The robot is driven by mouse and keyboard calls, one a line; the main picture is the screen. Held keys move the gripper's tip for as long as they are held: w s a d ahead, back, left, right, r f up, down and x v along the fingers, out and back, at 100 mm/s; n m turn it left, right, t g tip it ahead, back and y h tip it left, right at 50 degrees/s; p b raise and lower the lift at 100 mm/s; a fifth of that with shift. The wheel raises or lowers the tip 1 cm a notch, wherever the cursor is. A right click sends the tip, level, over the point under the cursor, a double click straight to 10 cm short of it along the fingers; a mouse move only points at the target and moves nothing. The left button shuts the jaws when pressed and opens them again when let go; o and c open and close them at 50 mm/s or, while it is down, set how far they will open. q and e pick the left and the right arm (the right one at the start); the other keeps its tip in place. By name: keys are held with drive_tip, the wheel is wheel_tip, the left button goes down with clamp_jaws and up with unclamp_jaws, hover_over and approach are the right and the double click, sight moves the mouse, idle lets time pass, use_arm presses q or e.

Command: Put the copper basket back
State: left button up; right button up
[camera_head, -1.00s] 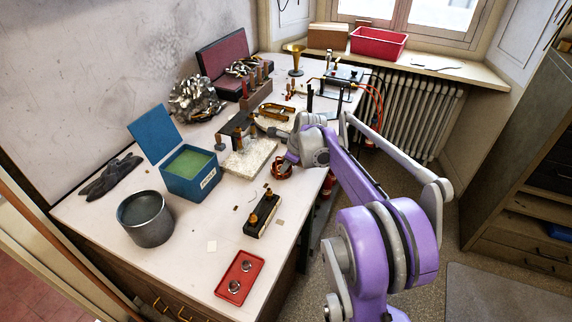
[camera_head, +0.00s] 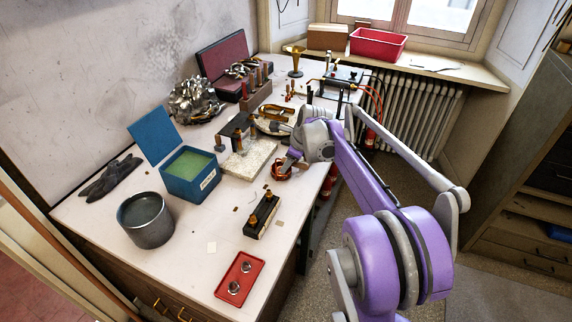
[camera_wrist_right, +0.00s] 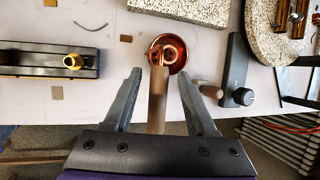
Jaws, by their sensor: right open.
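The copper basket (camera_wrist_right: 181,56) is a round, shiny copper piece near the bench's front edge. In the right wrist view I look down on it, with a wooden handle (camera_wrist_right: 157,100) extending from it towards my wrist. In the head view the copper basket (camera_head: 280,173) is small and partly hidden by my arm. My right gripper (camera_wrist_right: 160,78) is open, its fingers on either side of the handle, with visible gaps. In the head view my right gripper (camera_head: 287,164) is just beside the basket. My left gripper is out of view.
A pale speckled block (camera_head: 249,160) lies left of the basket. A black holder with brass fittings (camera_head: 261,216), a red tray (camera_head: 240,279), a blue box (camera_head: 190,185) and a grey pot (camera_head: 146,222) stand nearer. The bench front between holder and basket is mostly clear.

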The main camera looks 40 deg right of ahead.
drive_tip(key=v, duration=0.8)
drive_tip(key=shift+r, duration=0.35)
drive_tip(key=shift+s, duration=0.15)
